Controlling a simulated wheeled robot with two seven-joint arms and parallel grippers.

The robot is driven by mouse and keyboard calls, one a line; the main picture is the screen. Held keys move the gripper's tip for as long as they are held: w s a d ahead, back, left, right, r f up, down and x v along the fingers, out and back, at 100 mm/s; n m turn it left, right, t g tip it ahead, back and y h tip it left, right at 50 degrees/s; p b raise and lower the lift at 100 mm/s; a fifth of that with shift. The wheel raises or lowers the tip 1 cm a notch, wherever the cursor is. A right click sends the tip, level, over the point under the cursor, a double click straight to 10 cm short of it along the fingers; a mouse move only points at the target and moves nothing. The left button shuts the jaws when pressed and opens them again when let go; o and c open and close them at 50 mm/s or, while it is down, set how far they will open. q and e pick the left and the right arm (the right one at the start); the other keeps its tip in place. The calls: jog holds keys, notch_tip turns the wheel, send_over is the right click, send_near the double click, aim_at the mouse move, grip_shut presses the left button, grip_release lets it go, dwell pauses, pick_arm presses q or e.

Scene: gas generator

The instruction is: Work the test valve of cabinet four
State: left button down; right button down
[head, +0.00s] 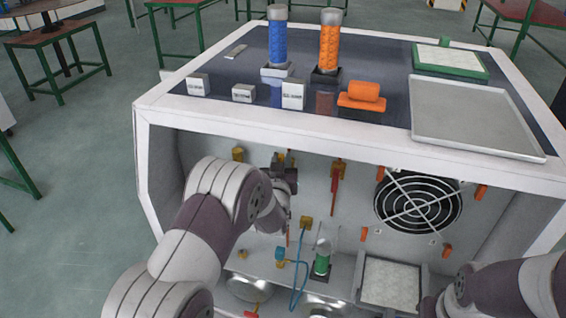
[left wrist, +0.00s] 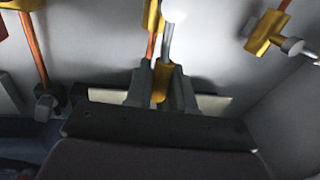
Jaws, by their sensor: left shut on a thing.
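My left gripper (head: 284,176) reaches into the open front of the white cabinet, by its back wall. In the left wrist view its two dark fingers (left wrist: 161,92) are shut on a small brass valve part (left wrist: 161,78). A copper pipe and a grey pipe run up from there, and a pale round end covers part of them. Another brass fitting (left wrist: 264,32) on a copper pipe is at the upper right of that view. No cabinet number is readable. My right arm enters at the lower right of the head view; its gripper does not show.
Inside the cabinet are a round black fan (head: 418,203), a green cylinder (head: 321,262), a blue hose (head: 299,285) and a white-filled tray (head: 390,283). On top stand a blue column (head: 277,42), an orange column (head: 329,45) and an empty grey tray (head: 475,115). The cabinet's top edge overhangs my left gripper.

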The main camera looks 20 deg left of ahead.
pick_arm(q)
jog(key=a+f+n+g+h+b, duration=0.2)
jog(key=a+f+n+b, duration=0.3)
jog(key=n, duration=1)
jog(key=shift+a+f+h, duration=0.6)
jog(key=shift+f+h, duration=0.1)
jog(key=shift+f, duration=0.2)
jog(key=c, duration=1.1)
grip_release()
jog(key=v, duration=1.2)
jog(key=shift+s, duration=0.3)
